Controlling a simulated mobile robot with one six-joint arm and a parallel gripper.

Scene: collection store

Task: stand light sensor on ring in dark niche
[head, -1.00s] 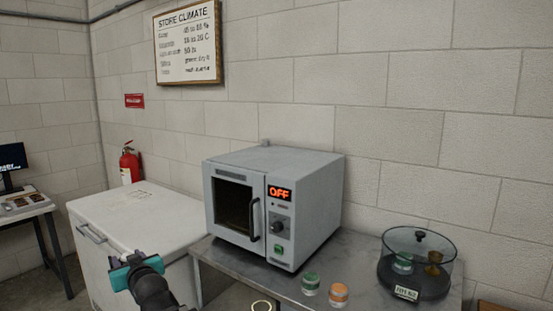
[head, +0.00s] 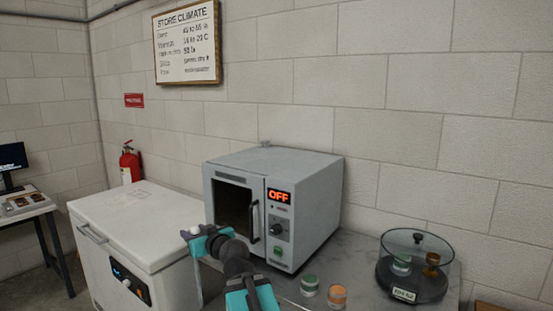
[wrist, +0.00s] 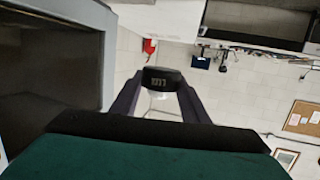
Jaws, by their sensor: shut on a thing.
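My gripper (wrist: 161,92) is shut on the light sensor (wrist: 163,79), a small dark block with a lit readout and a pale, clear part below it in the wrist view. In the head view my gripper (head: 192,234) is in front of the oven's left side, with a small white part at its tip. The rest of the sensor is too small to make out there. No ring shows now; my arm covers the front edge of the bench.
A grey oven (head: 305,200) reading OFF stands on the grey bench (head: 362,262). A white chest freezer (head: 150,225) is to the left.

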